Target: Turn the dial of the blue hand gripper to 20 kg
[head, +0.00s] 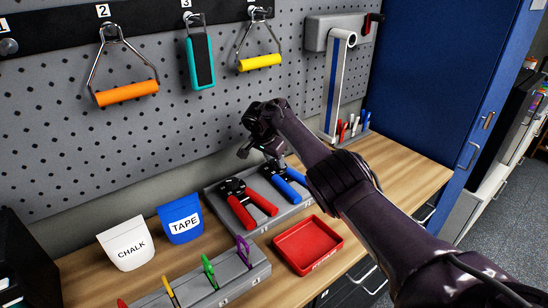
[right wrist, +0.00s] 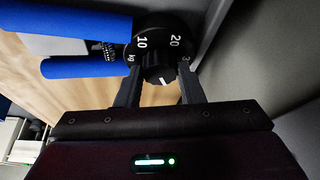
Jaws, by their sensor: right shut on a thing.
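The blue hand gripper (head: 287,184) lies in the grey holder on the bench, beside the red hand gripper (head: 250,204). My right gripper (head: 258,153) is over its black head end, which it partly hides in the head view. In the right wrist view, the blue handles (right wrist: 85,68) are at upper left, and the black scale (right wrist: 160,33) shows 10, 20 and part of a 3. My right gripper (right wrist: 160,82) is shut on the black dial knob (right wrist: 160,72). A short white mark shows on the knob; which number it points to is unclear. My left gripper is out of view.
A red tray (head: 308,245) stands in front of the grey holder (head: 268,225). A white chalk bag (head: 127,243), a blue tape bag (head: 181,219) and a rack of coloured clips (head: 215,285) are to the left. The pegboard (head: 150,140) rises close behind.

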